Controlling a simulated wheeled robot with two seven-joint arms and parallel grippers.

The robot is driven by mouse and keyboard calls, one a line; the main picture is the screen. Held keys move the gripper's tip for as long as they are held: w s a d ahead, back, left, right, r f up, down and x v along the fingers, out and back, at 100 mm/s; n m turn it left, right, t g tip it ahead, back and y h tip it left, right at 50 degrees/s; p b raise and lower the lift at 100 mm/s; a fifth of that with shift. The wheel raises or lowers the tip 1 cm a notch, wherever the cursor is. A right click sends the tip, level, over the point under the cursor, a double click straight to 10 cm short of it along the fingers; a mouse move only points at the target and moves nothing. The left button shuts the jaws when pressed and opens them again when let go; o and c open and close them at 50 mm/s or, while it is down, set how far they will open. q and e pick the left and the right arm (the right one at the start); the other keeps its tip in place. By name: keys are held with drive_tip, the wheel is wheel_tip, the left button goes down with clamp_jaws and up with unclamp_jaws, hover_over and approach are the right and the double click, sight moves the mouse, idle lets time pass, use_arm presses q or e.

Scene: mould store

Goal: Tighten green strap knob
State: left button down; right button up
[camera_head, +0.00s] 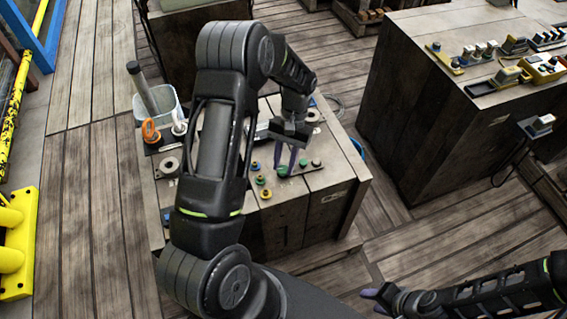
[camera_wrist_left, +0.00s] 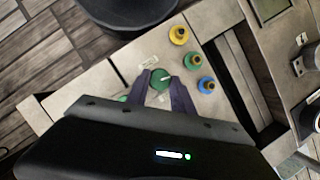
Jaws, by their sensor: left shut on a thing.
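The green strap knob (camera_wrist_left: 161,79) is round with a pale pointer mark and sits on the bench top (camera_wrist_left: 105,77). My left gripper (camera_wrist_left: 162,80) is shut on it, with one finger on each side of the knob in the left wrist view. In the head view my left gripper (camera_head: 291,166) reaches down onto the bench, and the fingers partly hide the green knob (camera_head: 282,171). My right gripper (camera_head: 370,294) is at the lower right of the head view, away from the bench; its finger opening is too small to judge.
A second bench (camera_head: 430,110) stands right, beyond a floor gap.

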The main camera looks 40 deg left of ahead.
use_arm(q)
drive_tip(key=m+y, duration=0.1)
drive_tip(key=m, duration=0.1)
drive_tip(key=m+y, duration=0.1)
drive_tip(key=m, duration=0.4)
drive_tip(key=shift+s+d+y+b, duration=0.1)
drive_tip(key=shift+d+y+b, duration=0.2)
drive_tip(key=shift+d+y, duration=0.1)
drive_tip(key=m+t+y, duration=0.1)
drive_tip(key=m, duration=0.5)
drive_tip(key=shift+s+m+t+y, duration=0.15)
drive_tip(key=shift+m+t+y, duration=0.15)
drive_tip(key=shift+t+y, duration=0.1)
drive_tip(key=c, duration=1.1)
unclamp_jaws()
drive_tip(key=v, duration=0.7)
drive_tip(key=shift+d+r, duration=0.15)
drive_tip(key=shift+r, duration=0.25)
